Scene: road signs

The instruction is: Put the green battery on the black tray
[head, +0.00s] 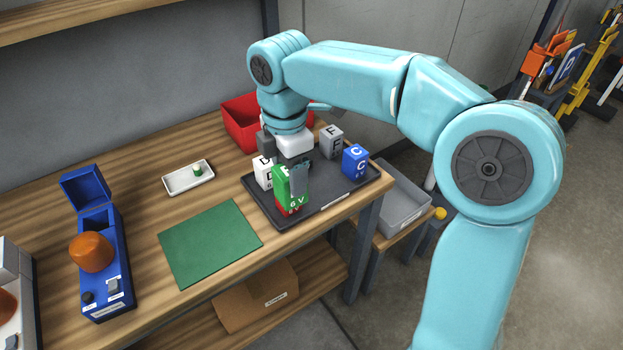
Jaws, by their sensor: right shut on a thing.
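The green battery (281,188) is a block with white lettering; a red part shows at its lower end. My right gripper (299,180) comes down from above and is shut on it, with one grey finger across its face. The battery is upright over the front left part of the black tray (335,196). I cannot tell whether its base touches the tray. A white block marked D (262,172), a grey block marked F (331,141) and a blue block marked C (355,160) stand on the tray. My left gripper is not in view.
A green mat (210,243) lies left of the tray on the wooden table. A white dish (174,183) holds a small green-topped item. A red bin (240,122) stands behind. A blue device (103,265) with an orange knob is at left. A grey bin (402,205) sits lower right.

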